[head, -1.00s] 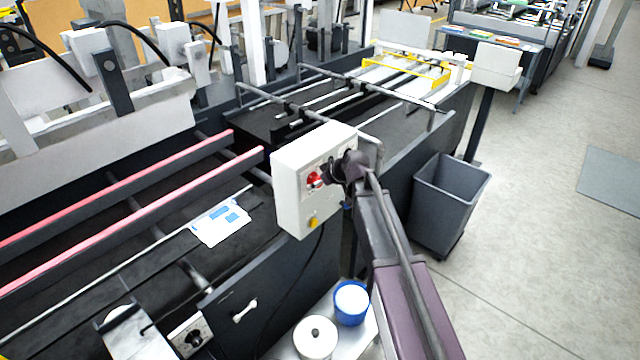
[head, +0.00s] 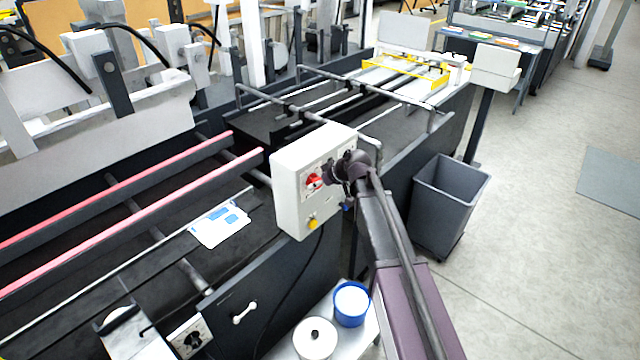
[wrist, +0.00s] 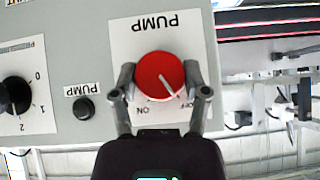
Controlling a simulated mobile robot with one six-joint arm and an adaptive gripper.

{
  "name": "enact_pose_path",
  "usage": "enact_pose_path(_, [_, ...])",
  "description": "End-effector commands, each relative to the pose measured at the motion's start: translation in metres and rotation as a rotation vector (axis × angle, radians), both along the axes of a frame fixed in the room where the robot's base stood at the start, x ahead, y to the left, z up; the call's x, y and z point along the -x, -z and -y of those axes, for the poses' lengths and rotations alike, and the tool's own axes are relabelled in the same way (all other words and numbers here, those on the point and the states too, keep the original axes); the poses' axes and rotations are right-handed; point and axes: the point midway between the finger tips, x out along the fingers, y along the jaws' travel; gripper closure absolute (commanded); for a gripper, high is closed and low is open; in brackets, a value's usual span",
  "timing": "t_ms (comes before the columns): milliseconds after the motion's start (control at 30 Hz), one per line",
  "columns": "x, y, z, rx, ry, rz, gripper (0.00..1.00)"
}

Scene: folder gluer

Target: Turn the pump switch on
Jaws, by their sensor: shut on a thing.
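The pump switch is a round red knob (wrist: 160,76) with a white pointer line, on a white plate marked PUMP, ON and OFF. The wrist view shows the lettering upside down. The pointer slants to the lower right, toward the OFF mark. My gripper (wrist: 161,82) has one finger on each side of the knob and is shut on it. In the head view, my gripper (head: 330,174) reaches the front of the white control box (head: 289,207). A red knob (head: 314,182) shows at its left, and my wrist hides part of the box face.
A black PUMP button (wrist: 84,108) and a black numbered dial (wrist: 14,95) sit beside the plate. A yellow button (head: 312,223) is low on the box. A grey bin (head: 447,205) stands right of my arm; a blue-rimmed tub (head: 351,304) is below.

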Motion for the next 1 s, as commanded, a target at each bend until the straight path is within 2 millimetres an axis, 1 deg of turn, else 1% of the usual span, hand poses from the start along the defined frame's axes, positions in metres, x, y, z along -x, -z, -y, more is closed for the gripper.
enact_pose_path(267, [-0.0022, 0.0024, -0.0005, -0.113, -0.003, -0.145, 0.89])
enact_pose_path(1000, [-0.0029, 0.0078, 0.0007, -0.534, -0.007, -0.689, 0.89])
